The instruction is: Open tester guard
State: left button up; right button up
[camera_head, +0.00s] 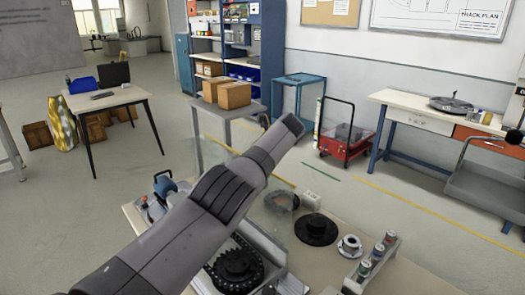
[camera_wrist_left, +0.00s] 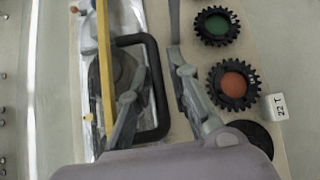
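In the left wrist view, a black handle loop (camera_wrist_left: 161,112) stands over a pale metal plate, beside a yellow bar (camera_wrist_left: 104,60); these look like guard parts. My left gripper (camera_wrist_left: 162,55) is open, its fingers on either side of the loop's right bar. I cannot tell whether they touch it. In the head view my left arm crosses the bench and hides the gripper and most of the tester. A faint clear panel (camera_head: 268,222) shows right of the arm; I cannot tell how far the guard is open. My right gripper is not in view.
Gears with green (camera_wrist_left: 216,26) and orange (camera_wrist_left: 233,85) centres lie right of the gripper, near a "22 T" block (camera_wrist_left: 275,106). A black toothed ring (camera_head: 238,266), a black disc (camera_head: 316,230) and a flanged hub (camera_head: 350,246) are on the bench.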

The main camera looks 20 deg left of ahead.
pick_arm(q)
jog(key=v, duration=1.1)
jog(key=shift+s, duration=0.15)
jog(key=shift+d, duration=0.1)
